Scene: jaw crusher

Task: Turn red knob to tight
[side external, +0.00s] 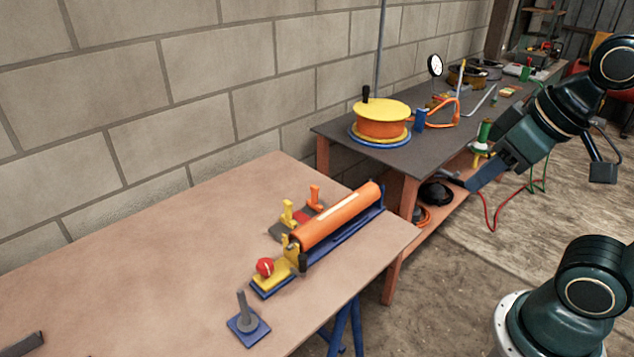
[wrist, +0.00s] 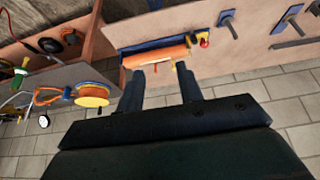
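The red knob (side external: 265,267) is a small round ball on a yellow block (side external: 272,276) with a blue base, at the near end of an orange cylinder (side external: 338,217) on the brown table. In the wrist view the red knob (wrist: 204,43) is small, right of the orange cylinder (wrist: 155,56). My gripper (side external: 464,181) is in the air to the right of the table, well away from the knob. In the wrist view my gripper (wrist: 160,72) has its two fingers apart with nothing held between them. Any marking for tight is too small to read.
A grey post on a blue base (side external: 247,322) stands near the knob. Yellow and orange handles (side external: 300,207) stand behind the cylinder. A dark-topped bench (side external: 398,150) carries a yellow-orange reel (side external: 382,120) and cables. The table's left part (side external: 130,250) is largely clear.

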